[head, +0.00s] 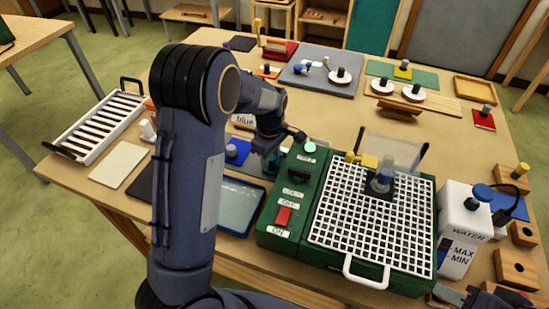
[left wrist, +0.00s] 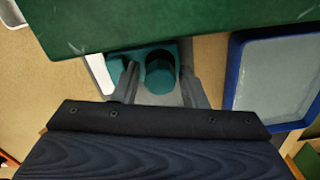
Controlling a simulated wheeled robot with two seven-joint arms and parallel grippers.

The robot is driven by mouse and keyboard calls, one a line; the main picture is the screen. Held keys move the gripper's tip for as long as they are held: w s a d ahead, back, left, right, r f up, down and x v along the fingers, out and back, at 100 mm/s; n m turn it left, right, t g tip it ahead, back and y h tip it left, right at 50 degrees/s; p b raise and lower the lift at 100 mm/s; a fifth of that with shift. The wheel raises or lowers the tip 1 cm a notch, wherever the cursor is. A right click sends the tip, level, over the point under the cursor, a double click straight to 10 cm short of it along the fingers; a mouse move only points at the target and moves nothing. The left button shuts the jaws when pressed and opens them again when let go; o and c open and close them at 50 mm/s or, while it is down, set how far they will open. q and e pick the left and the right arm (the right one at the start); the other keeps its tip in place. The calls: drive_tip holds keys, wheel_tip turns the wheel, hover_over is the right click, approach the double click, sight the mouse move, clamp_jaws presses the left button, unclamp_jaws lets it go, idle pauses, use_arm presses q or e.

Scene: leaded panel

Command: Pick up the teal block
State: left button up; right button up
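The teal block (left wrist: 160,72), with a round upright knob, shows in the left wrist view between the fingers of my left gripper (left wrist: 160,88). A narrow gap appears on each side of the knob, so the gripper looks open around it. In the head view my left gripper (head: 270,152) is low beside the green machine, and only a sliver of the teal block (head: 273,165) shows there, mostly hidden by the gripper. My right gripper (head: 470,297) is partly visible at the bottom right edge, its fingers unclear.
The green machine (head: 276,235) with a white grid top stands close right of my left gripper. A blue-rimmed tray (left wrist: 232,80) lies beside the block. A blue block (head: 237,152) sits to the left. A white water tank (head: 462,225) stands at the right.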

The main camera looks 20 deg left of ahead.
sight(271, 156)
use_arm(q)
drive_tip(key=c, duration=0.7)
drive_tip(key=shift+r, duration=0.1)
wheel_tip(271, 156, up, 10)
drive_tip(key=shift+f+b, duration=0.1)
drive_tip(key=shift+b, duration=0.5)
drive_tip(key=shift+o, duration=1.1)
drive_tip(key=shift+c, duration=1)
